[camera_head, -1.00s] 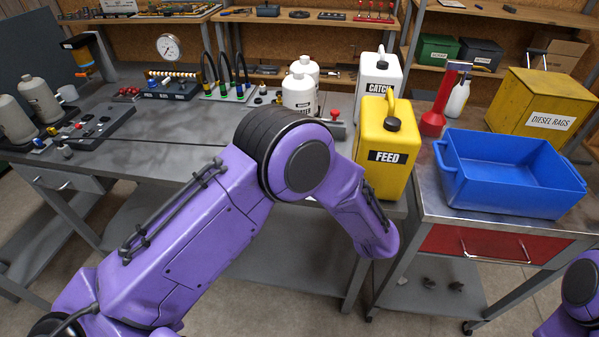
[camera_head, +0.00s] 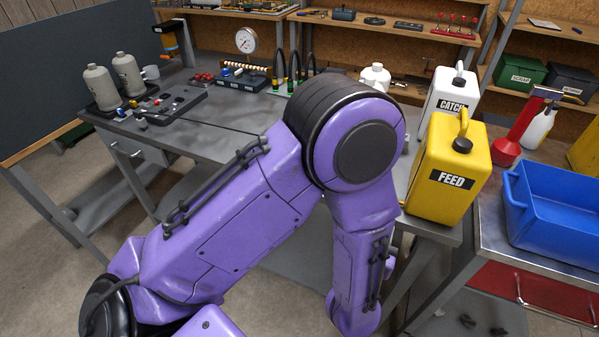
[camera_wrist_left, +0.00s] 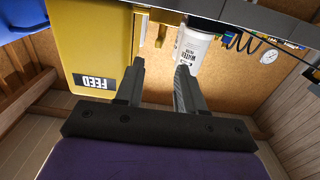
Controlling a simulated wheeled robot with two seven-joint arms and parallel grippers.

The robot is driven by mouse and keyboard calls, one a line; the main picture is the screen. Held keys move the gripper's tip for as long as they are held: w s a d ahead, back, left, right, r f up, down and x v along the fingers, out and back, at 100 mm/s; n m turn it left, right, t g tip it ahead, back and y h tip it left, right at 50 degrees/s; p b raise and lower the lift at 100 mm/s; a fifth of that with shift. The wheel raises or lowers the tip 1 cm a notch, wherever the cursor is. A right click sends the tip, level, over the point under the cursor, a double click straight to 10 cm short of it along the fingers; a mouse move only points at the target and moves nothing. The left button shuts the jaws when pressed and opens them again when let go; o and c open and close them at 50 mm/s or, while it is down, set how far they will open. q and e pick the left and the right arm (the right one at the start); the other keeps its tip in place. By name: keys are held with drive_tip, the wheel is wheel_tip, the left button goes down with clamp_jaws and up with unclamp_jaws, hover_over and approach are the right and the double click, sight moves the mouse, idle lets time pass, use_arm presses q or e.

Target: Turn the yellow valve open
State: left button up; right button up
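No yellow valve can be made out for sure. A small yellow part (camera_wrist_left: 162,22) shows in the left wrist view between the feed can and a white bottle; I cannot tell whether it is the valve. The yellow feed can (camera_head: 452,165) stands at the bench's right end and also fills the upper left of the wrist view (camera_wrist_left: 88,40). My left gripper (camera_wrist_left: 160,66) is open, with nothing between its fingers. In the head view its fingers are out of sight and my purple arm hides part of the bench. My right gripper is not in view.
The white catch can (camera_head: 447,100) stands behind the feed can. A white bottle (camera_head: 374,78) is partly hidden by my arm; it shows in the wrist view (camera_wrist_left: 193,45). A blue bin (camera_head: 555,205) is at the right. A gauge (camera_head: 246,40) stands at the back.

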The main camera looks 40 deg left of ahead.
use_arm(q)
drive_tip(key=s+a+f+g+h, duration=0.1)
drive_tip(key=s+a+f+g, duration=0.3)
drive_tip(key=f, duration=0.6)
drive_tip(key=s+a+f+n+g, duration=0.1)
drive_tip(key=s+a+f+g, duration=0.4)
drive_tip(key=f, duration=0.6)
drive_tip(key=shift+s+a+n+h, duration=0.3)
drive_tip(key=shift+s+a+h, duration=0.1)
drive_tip(key=shift+s+a, duration=1.2)
drive_tip(key=shift+s+d+f, duration=0.15)
drive_tip(key=shift+s+d, duration=0.05)
